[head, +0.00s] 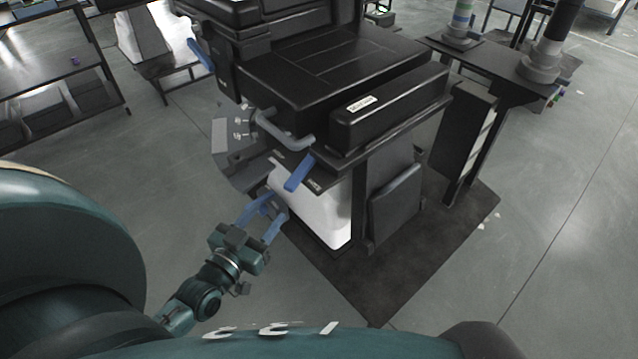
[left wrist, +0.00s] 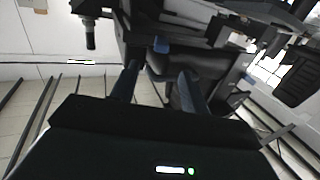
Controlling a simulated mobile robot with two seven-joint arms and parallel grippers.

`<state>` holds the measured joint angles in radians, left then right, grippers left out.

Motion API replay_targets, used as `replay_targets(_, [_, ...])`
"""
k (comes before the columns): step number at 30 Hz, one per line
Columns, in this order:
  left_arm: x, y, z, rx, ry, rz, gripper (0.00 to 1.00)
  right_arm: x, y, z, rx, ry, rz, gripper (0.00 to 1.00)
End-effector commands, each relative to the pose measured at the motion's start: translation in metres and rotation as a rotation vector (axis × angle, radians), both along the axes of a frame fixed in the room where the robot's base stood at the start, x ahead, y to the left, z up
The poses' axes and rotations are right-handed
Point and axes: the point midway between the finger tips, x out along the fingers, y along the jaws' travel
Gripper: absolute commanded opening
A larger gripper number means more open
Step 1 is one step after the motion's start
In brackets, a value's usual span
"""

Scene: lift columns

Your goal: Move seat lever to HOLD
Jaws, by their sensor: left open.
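A black machine seat (head: 335,65) stands ahead on a dark mat. A blue lever (head: 299,173) sticks out below the seat's front left corner, and I take it as the seat lever. A small marked plate (head: 314,186) lies beside it, but its words are too small to read. My left gripper (head: 274,212), with blue fingers, is open and empty, below and left of the lever and apart from it. In the left wrist view my two fingers (left wrist: 159,76) are spread, with a blue piece (left wrist: 161,45) seen beyond the gap between them. My right gripper is not in view.
A grey bent handle (head: 287,137) is just above the blue lever. A second blue lever (head: 200,54) is higher on the left. A white block (head: 325,210) sits under the seat. Black side stands (head: 470,60) are at right.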

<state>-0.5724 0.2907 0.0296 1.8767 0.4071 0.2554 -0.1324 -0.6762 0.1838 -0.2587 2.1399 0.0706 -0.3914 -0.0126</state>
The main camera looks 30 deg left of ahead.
Motion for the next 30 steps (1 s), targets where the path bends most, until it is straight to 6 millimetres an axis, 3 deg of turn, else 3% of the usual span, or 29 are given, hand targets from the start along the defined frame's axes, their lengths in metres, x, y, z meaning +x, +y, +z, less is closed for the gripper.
replay_targets(8, [0.015,0.006,0.003,0.0,-0.022,0.012,0.46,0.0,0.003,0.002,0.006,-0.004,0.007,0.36])
replay_targets(21, [0.102,0.004,0.002,-0.001,-0.02,0.01,0.46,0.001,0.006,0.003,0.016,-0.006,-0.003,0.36])
replay_targets(30, [0.131,0.003,0.002,0.0,-0.018,0.01,0.46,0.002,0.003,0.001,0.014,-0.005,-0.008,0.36])
